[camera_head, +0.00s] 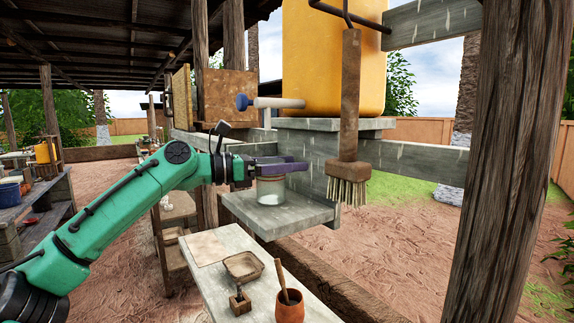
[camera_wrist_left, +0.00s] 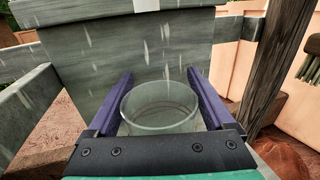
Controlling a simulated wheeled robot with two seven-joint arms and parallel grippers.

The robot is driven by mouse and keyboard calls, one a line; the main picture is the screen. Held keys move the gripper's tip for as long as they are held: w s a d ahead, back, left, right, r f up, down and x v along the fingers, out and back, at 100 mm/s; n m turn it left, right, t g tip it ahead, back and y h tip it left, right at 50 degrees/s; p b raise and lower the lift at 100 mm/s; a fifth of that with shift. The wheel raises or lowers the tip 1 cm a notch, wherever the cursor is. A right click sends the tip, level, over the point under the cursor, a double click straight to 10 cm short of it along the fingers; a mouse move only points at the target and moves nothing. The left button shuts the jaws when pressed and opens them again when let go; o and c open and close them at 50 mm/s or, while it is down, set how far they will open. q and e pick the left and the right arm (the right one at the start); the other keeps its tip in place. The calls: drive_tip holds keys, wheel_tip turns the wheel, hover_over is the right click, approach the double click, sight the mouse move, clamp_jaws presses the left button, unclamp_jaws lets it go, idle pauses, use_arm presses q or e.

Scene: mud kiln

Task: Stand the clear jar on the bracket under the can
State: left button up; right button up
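The clear jar (camera_head: 270,190) stands upright on the grey bracket (camera_head: 252,216), a shelf below the yellow can (camera_head: 335,60). In the left wrist view, the jar (camera_wrist_left: 160,106) is between the two purple fingers. My left gripper (camera_head: 281,168) is level with the jar's upper part, one finger along each side, with no clear gap between fingers and glass. It appears shut on the jar. The jar looks empty, and its top is partly hidden by the fingers in the head view. My right gripper is not in view.
A brush (camera_head: 349,120) hangs right of the bracket. A lower bench (camera_head: 226,285) holds a shallow dish (camera_head: 243,266) and an orange pot (camera_head: 289,308). A thick post (camera_head: 500,170) stands at right.

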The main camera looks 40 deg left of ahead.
use_arm(q)
drive_tip(key=shift+s+a, duration=0.1)
drive_tip(key=shift+r, duration=0.2)
drive_tip(key=s+b, duration=0.1)
drive_tip(key=s+a+f+b, duration=0.1)
drive_tip(key=b, duration=0.1)
drive_tip(key=s+a+b, duration=0.1)
drive_tip(key=shift+s+a+f+b, duration=0.2)
drive_tip(key=shift+s+b, duration=0.1)
drive_tip(key=shift+b, duration=0.1)
drive_tip(key=r+b+v, duration=0.1)
drive_tip(key=b+v, duration=0.2)
drive_tip(key=v, duration=0.4)
drive_tip(key=shift+s, duration=0.3)
drive_tip(key=shift+r, duration=0.1)
drive_tip(key=shift+a, duration=0.1)
